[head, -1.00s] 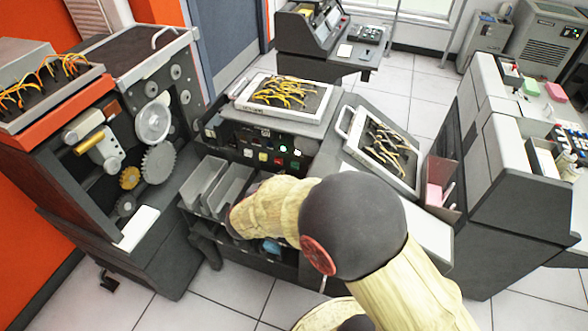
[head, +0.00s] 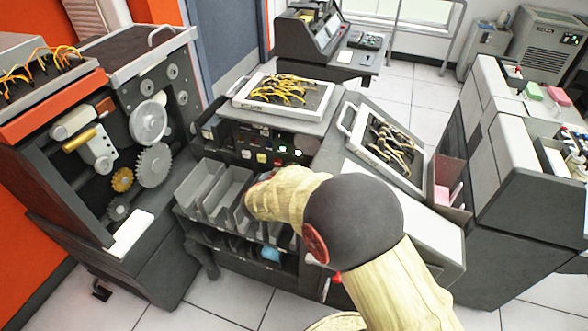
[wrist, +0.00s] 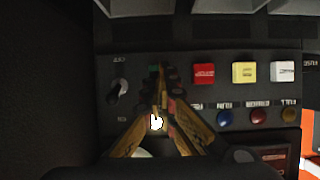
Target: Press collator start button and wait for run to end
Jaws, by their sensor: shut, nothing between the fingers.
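In the wrist view, the panel shows a knob (wrist: 118,88), a red button (wrist: 204,73), a yellow button (wrist: 244,72) and a white button (wrist: 283,71). My gripper (wrist: 161,74) is shut and empty, pointing at the panel left of the red button. A bright light (wrist: 156,122) shows between the fingers.
Grey card pockets (head: 215,190) stand in front of the panel, close to my arm. A tilted plugboard (head: 385,140) lies to the right. A machine with exposed gears (head: 153,165) stands at left, and a grey cabinet (head: 500,200) at right. Floor is open behind.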

